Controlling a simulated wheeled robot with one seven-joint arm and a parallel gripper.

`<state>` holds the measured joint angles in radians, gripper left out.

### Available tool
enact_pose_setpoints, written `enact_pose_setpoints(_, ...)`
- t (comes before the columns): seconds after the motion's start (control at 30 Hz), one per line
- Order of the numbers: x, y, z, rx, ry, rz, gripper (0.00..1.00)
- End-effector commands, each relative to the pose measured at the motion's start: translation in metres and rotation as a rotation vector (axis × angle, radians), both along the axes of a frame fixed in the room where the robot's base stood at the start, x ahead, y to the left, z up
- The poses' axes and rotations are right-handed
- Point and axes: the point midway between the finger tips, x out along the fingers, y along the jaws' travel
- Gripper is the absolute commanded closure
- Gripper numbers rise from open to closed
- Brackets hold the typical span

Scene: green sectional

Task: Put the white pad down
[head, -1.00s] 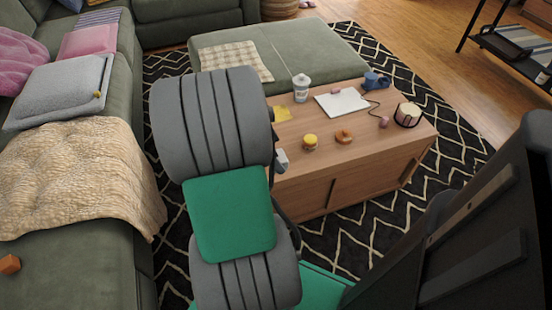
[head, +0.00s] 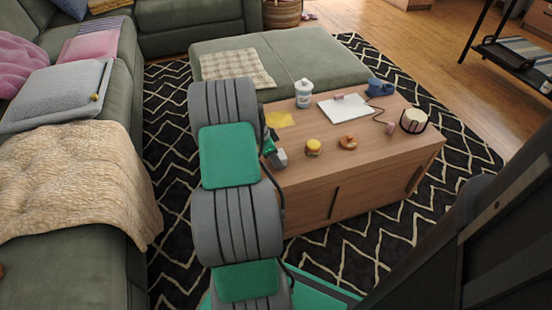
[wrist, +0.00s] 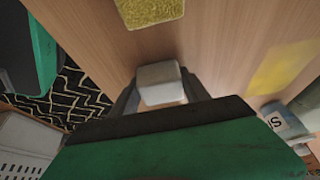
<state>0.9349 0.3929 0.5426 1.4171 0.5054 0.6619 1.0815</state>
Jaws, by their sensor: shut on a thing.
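The white pad (wrist: 160,82) is a small pale block between the two fingers of my gripper (wrist: 160,98) in the wrist view. My gripper is shut on it. In the head view, my gripper (head: 272,148) is at the left end of the wooden coffee table (head: 350,178), partly hidden by my arm. A pale grey-white piece, probably the pad (head: 279,158), shows at its tip. The wrist view shows wood beneath the pad; I cannot tell whether the pad touches it.
A yellow sheet (head: 280,119), lidded cup (head: 303,93), yellow item (head: 313,147), orange-brown item (head: 347,141), white sheet (head: 342,109), blue mug (head: 380,87) and candle holder (head: 414,120) stand or lie on the table. Bare wood lies between them. A green sofa (head: 75,265) is left.

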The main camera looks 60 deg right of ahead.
Motion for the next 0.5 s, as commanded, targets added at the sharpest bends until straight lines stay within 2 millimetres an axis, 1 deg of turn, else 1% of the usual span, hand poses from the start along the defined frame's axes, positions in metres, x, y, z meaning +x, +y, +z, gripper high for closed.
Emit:
enact_pose_setpoints(0.13, 0.0003, -0.0005, 0.002, -0.002, -0.001, 0.0, 0.78)
enact_pose_setpoints(0.27, 0.0001, -0.0002, -0.0023, -0.001, -0.001, -0.001, 0.78)
enact_pose_setpoints(0.3, 0.0, -0.0003, -0.0025, -0.001, -0.001, -0.001, 0.45)
enact_pose_setpoints(0.5, -0.0001, -0.0001, -0.0014, -0.001, -0.001, -0.001, 0.29)
